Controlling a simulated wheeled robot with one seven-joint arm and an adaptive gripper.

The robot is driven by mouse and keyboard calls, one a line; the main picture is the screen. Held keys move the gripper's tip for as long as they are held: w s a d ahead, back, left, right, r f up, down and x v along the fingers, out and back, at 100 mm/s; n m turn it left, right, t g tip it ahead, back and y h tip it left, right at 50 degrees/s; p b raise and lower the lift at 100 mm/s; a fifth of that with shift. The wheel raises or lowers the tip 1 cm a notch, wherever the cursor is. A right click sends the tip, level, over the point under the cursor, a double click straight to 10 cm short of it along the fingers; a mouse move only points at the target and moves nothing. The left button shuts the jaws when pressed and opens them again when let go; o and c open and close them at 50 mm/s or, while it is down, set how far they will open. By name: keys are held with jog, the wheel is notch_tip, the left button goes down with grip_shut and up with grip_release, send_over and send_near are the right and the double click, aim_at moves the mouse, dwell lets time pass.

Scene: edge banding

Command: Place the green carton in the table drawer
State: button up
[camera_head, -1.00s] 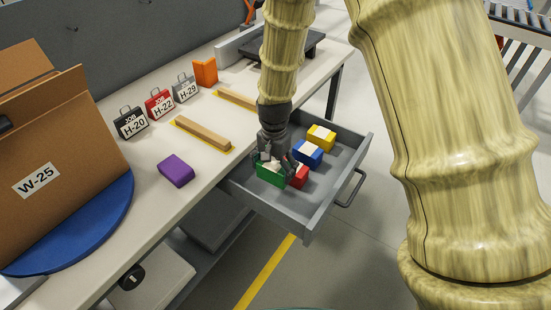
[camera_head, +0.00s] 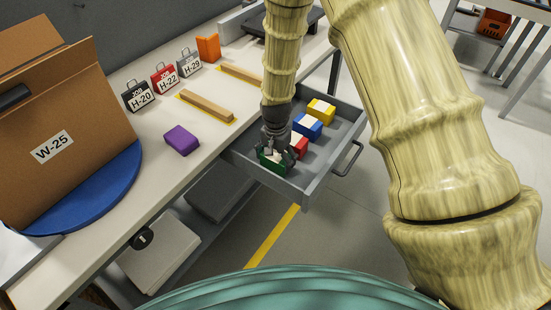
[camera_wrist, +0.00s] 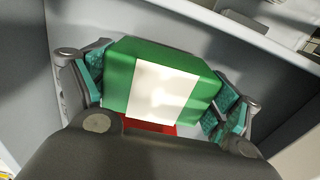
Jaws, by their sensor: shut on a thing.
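The green carton (camera_head: 272,161) is between the fingers of my gripper (camera_head: 277,152), inside the open grey table drawer (camera_head: 331,150). In the wrist view the green carton (camera_wrist: 163,80) has a white label, and the teal pads of my gripper (camera_wrist: 158,92) press on its two ends. A red carton (camera_head: 300,147) lies right behind it in the drawer, partly hidden. Its red also shows below the green carton in the wrist view (camera_wrist: 150,127). Whether the green carton touches the drawer floor I cannot tell.
A blue carton (camera_head: 307,126) and a yellow carton (camera_head: 321,111) are also in the drawer. On the table (camera_head: 135,192) are a purple block (camera_head: 182,139), an orange block (camera_head: 208,48), job tags, wooden strips and a large cardboard box (camera_head: 60,120) on a blue disc.

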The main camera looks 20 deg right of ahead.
aim_at(276, 155)
jog(key=shift+s+f, duration=0.15)
jog(key=shift+s, duration=0.05)
jog(key=shift+w+f, duration=0.4)
jog(key=shift+f, duration=0.05)
jog(key=o, duration=0.7)
jog(key=shift+o, duration=0.8)
jog(key=shift+s+r, duration=0.15)
jog(key=shift+s, duration=0.05)
jog(key=shift+w, duration=0.1)
jog(key=shift+r+b, duration=1.1)
jog(key=shift+r, duration=4.9)
